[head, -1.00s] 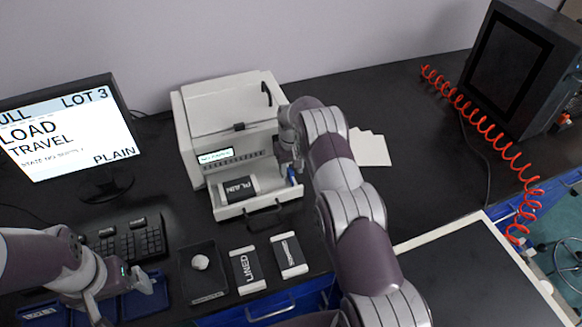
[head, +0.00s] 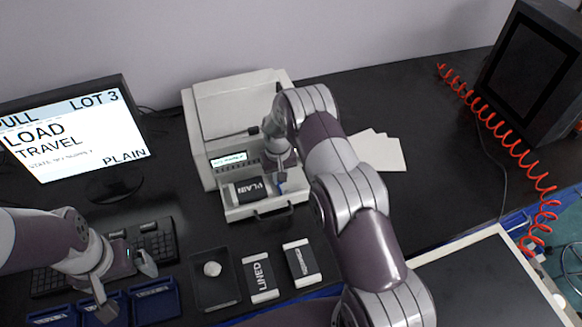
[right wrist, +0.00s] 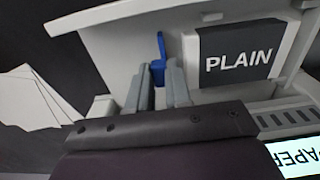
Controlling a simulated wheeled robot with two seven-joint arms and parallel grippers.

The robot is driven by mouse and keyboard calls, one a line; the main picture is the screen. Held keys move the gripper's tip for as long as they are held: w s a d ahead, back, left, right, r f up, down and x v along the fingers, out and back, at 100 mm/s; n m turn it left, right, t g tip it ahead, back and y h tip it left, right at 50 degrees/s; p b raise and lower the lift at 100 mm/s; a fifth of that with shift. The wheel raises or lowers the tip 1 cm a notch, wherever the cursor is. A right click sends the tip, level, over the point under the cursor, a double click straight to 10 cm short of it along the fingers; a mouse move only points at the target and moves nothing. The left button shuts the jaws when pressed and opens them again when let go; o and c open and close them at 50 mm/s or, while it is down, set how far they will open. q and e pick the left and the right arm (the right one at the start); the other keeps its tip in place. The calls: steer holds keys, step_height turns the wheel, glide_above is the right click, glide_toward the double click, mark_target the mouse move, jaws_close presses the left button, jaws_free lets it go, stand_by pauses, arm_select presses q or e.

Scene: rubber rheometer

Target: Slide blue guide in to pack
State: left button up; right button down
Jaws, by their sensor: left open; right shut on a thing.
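The blue guide (right wrist: 160,46) stands in the open drawer tray (head: 240,213) of the white machine. My right gripper (right wrist: 159,76) is shut on it; in the head view the blue guide (head: 281,188) is mostly hidden by that gripper (head: 281,178). The dark pack marked PLAIN (head: 252,191) lies in the tray left of the guide in the head view. In the right wrist view the pack (right wrist: 238,52) is right of the guide, with a small gap between them. My left gripper (head: 127,284) is open and empty above the blue trays at the lower left.
The LINED pack (head: 259,276) and another pack (head: 301,262) lie before the tray. A dark dish (head: 213,292) holds a pale lump. White sheets (head: 377,151) lie right of the machine (head: 236,105). A monitor (head: 68,137) and keyboard (head: 150,243) stand at left.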

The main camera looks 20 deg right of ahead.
steer(key=shift+s+a, duration=0.25)
steer(key=shift+s, duration=0.55)
steer(key=shift+s+d+r, duration=0.1)
steer(key=shift+s+r, duration=0.1)
steer(key=shift+w+d+f, duration=0.15)
steer(key=shift+w+f, duration=0.1)
steer(key=shift+w, duration=0.1)
steer(key=c, duration=1.1)
jaws_free()
arm_select(q)
steer(key=shift+s+d, duration=0.1)
steer(key=shift+s, duration=0.55)
arm_select(e)
steer(key=shift+o, duration=0.3)
steer(key=shift+r, duration=0.1)
arm_select(q)
steer(key=shift+r, duration=0.1)
arm_select(e)
steer(key=shift+s, duration=0.1)
arm_select(q)
steer(key=shift+d, duration=0.1)
arm_select(e)
steer(key=shift+r, duration=0.1)
